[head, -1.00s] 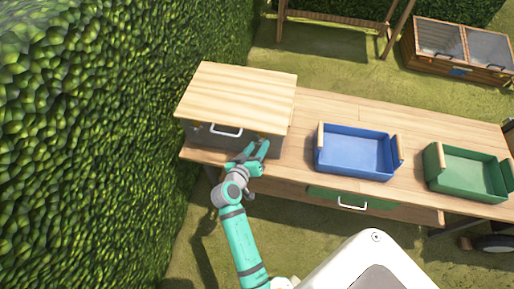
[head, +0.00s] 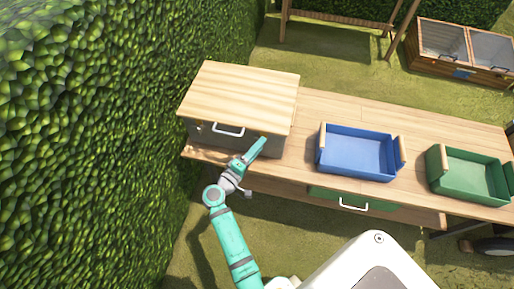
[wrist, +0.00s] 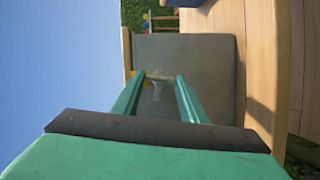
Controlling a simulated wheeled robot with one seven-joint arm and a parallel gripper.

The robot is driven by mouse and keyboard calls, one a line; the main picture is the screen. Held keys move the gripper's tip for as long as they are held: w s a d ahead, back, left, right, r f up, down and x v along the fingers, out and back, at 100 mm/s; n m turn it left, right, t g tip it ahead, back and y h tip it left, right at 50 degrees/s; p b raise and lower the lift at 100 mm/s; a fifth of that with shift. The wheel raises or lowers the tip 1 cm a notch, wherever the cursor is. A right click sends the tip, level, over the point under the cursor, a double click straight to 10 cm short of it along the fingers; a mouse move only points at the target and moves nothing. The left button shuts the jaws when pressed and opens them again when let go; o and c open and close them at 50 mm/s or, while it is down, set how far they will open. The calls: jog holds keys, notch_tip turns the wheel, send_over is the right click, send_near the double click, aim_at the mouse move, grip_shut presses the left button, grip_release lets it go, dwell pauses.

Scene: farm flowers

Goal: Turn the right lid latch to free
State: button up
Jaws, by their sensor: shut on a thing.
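A grey box (head: 268,147) with a pale wooden lid (head: 240,95) stands at the left end of the workbench. A white handle (head: 228,130) is on its front. My gripper (head: 263,141) is at the right part of the front, just under the lid edge. In the wrist view, my gripper (wrist: 160,77) is shut on the small right lid latch (wrist: 157,76), which shows pale between the fingertips against the grey front. A yellow bit (wrist: 133,74) shows beside the left fingertip, near the lid edge. The latch's exact angle is hard to tell.
A blue tray (head: 355,173) and a green tray (head: 470,192) stand on the workbench (head: 345,110) to the right. A drawer with a white handle (head: 352,206) is below the top. A tall hedge (head: 90,140) closes off the left side.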

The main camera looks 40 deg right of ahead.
jog(key=shift+d+n+h, duration=0.1)
jog(key=shift+n+h, duration=0.3)
jog(key=shift+n, duration=0.5)
jog(key=o, duration=1)
jog(key=shift+o, duration=0.2)
jog(key=shift+f, duration=0.1)
jog(key=v, duration=1.1)
